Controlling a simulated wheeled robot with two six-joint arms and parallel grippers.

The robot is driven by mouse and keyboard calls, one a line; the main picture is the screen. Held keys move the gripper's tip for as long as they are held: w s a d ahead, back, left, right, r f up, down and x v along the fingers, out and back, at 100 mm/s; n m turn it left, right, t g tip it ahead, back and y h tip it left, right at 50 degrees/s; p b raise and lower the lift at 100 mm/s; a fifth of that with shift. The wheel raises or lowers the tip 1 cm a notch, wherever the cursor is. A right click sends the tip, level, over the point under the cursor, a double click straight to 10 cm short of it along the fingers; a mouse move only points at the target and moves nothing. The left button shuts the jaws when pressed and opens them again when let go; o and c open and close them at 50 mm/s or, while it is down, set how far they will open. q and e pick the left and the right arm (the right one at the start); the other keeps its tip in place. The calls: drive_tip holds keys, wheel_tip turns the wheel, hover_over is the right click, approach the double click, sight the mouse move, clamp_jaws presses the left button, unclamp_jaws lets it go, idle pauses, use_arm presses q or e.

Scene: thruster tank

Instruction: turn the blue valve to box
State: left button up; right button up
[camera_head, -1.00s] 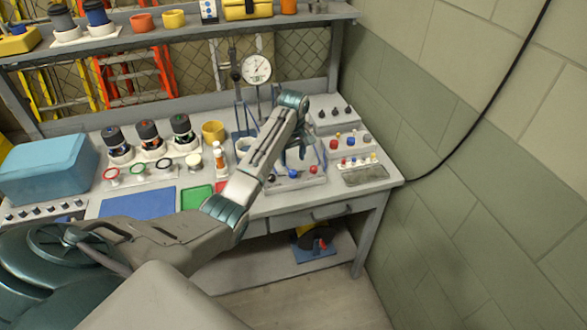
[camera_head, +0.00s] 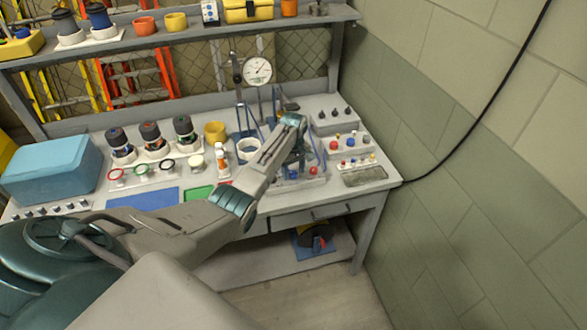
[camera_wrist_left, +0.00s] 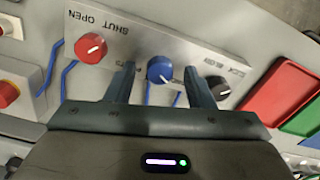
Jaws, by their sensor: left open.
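The blue valve (camera_wrist_left: 160,70) is a round knob with a pale pointer mark, on a light grey panel (camera_wrist_left: 140,40) with lettering that appears upside down in the left wrist view. The fingers of my left gripper (camera_wrist_left: 159,78) are open, one on each side of the blue knob, with gaps visible beside it. In the head view my left gripper (camera_head: 298,160) reaches down over the panel and partly hides it; a bit of the blue knob (camera_head: 292,174) shows. Contact is not visible. My right gripper is not in view.
On the same panel, a red knob (camera_wrist_left: 90,48) sits on one side and a black knob (camera_wrist_left: 219,87) on the other. Red and green trays (camera_wrist_left: 275,92) lie beside it. A dial gauge (camera_head: 257,70) stands behind. The wall (camera_head: 440,150) is to the right.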

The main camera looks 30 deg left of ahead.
use_arm(q)
drive_tip(key=shift+f, duration=0.1)
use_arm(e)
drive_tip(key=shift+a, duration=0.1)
use_arm(q)
drive_tip(key=shift+c, duration=0.8)
drive_tip(key=c, duration=0.8)
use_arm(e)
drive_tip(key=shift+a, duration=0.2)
